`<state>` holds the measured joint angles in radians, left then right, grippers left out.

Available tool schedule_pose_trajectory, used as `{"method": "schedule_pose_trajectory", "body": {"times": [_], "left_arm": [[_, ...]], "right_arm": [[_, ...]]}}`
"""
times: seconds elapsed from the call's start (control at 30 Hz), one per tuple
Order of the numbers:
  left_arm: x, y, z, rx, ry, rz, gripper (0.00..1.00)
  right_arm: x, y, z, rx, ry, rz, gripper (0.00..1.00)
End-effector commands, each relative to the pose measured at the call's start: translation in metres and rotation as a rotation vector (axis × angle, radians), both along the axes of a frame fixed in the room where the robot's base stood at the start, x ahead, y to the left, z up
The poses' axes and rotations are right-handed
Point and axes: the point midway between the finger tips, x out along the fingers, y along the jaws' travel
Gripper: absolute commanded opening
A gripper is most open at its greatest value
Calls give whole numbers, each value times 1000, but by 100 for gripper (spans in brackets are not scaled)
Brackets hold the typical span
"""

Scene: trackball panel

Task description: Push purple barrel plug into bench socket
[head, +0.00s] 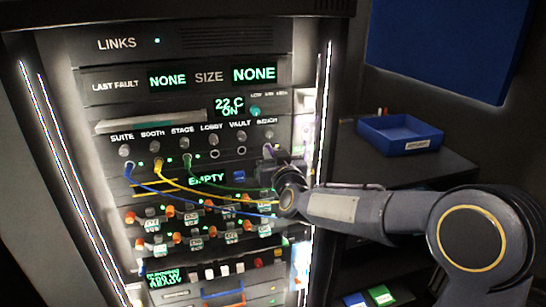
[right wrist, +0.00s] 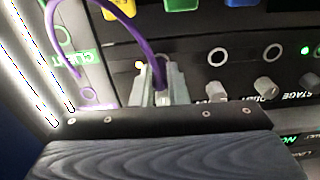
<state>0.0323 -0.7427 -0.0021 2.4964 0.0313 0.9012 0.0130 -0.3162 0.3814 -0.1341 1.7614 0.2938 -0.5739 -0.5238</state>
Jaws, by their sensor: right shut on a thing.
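My right gripper (head: 272,156) is at the BENCH column, at the right end of the socket row in the head view. It is shut on the purple barrel plug (head: 267,150), which is mostly hidden by the fingers. In the right wrist view, turned upside down, the gripper (right wrist: 162,72) has its two pale fingers around the plug at the panel face. The plug's purple cable (right wrist: 128,20) arcs up and to the left there. The bench socket is hidden behind plug and fingers, so I cannot tell how deep the plug sits. My left gripper is not in view.
The LOBBY socket (head: 214,154) and VAULT socket (head: 239,151) are empty. Blue (head: 150,184), yellow (head: 172,178) and green (head: 205,181) cables hang from SUITE, BOOTH and STAGE. A blue tray (head: 400,135) stands on the dark bench at right.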

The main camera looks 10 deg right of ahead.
Motion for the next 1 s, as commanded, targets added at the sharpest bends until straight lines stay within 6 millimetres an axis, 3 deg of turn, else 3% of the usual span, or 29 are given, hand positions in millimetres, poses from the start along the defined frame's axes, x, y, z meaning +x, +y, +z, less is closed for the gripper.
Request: {"method": "schedule_pose_trajectory", "body": {"times": [0.47,0.5,0.67,1.0], "left_arm": [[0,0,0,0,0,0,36],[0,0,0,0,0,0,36],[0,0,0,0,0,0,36],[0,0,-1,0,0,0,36]], "right_arm": [[4,0,0,0,0,0,0],[4,0,0,0,0,0,16],[4,0,0,0,0,0,37],[0,0,0,1,0,1,39]]}}
